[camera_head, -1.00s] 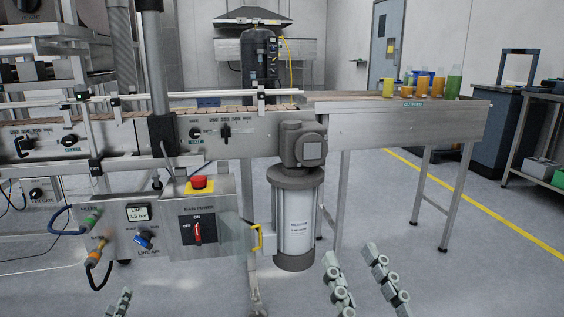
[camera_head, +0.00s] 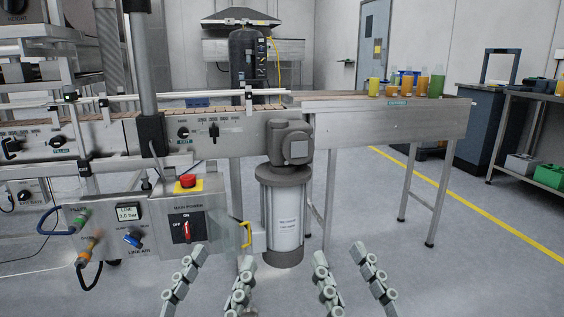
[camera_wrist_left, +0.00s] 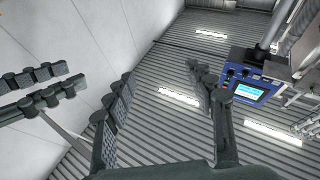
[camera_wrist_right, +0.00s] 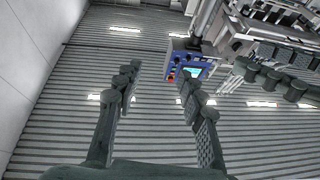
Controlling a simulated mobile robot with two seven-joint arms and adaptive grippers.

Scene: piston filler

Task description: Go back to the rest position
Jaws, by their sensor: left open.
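My left gripper (camera_head: 223,256) is at the bottom of the head view, fingers pointing up and spread, in front of the control box. Its fingers also stand apart, with nothing between them, in the left wrist view (camera_wrist_left: 160,74). My right gripper (camera_head: 338,252) is beside it to the right, in front of open floor, also spread and empty. It shows open in the right wrist view (camera_wrist_right: 158,74). Neither gripper appears to touch anything. Each wrist view also shows fingers of the other gripper at its side edge.
A control box (camera_head: 155,232) with a red stop button (camera_head: 187,181) and a grey motor (camera_head: 284,205) stand ahead, below the conveyor (camera_head: 390,125). Several filled bottles (camera_head: 437,84) stand at its right end. Clear floor lies at the lower right, beside a yellow line (camera_head: 470,208).

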